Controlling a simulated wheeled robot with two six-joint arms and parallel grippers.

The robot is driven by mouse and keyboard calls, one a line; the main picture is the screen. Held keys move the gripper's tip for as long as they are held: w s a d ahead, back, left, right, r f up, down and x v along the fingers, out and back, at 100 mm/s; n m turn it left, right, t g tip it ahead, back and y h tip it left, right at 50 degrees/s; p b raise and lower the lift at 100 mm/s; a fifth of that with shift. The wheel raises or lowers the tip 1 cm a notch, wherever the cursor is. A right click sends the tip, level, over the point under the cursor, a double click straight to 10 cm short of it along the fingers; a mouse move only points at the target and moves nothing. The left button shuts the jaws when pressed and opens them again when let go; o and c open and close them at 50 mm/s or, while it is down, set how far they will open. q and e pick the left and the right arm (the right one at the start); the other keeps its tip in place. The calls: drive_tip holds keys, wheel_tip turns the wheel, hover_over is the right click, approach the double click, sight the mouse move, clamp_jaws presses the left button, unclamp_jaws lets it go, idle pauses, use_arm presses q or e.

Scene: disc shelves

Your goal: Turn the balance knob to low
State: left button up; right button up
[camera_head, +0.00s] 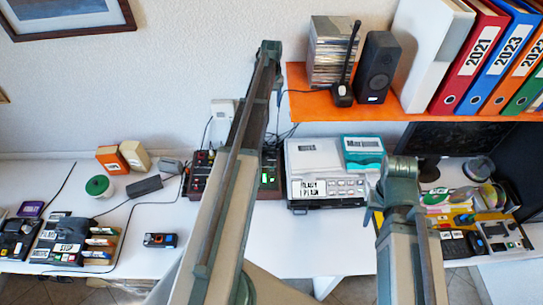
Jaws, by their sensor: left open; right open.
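I cannot make out a knob labelled balance. A dark control panel (197,180) with small red parts and a green-lit display stands against the wall at the back of the desk. My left arm crosses in front of it and hides its middle. A grey device (494,236) with small dials sits on the right of the desk, its labels too small to read. Both my arms reach up into the view. No fingertips of either gripper show.
A white machine (325,192) with buttons stands right of the panel. A button box (70,240) marked STOP is at the left. An orange shelf (310,106) with a speaker (377,67) and binders overhangs the back right. The desk (120,215) has free room at the left centre.

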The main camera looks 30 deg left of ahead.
use_arm(q)
drive_tip(key=b, duration=1.4)
hover_over(271, 153)
wheel_tip(271, 153, down, 16)
drive_tip(key=shift+d, duration=0.15)
drive_tip(key=shift+b, duration=0.3)
wheel_tip(271, 153, down, 14)
drive_tip(key=b, duration=1.3)
drive_tip(key=shift+r+b, duration=0.15)
drive_tip(key=shift+b, duration=0.2)
clamp_jaws()
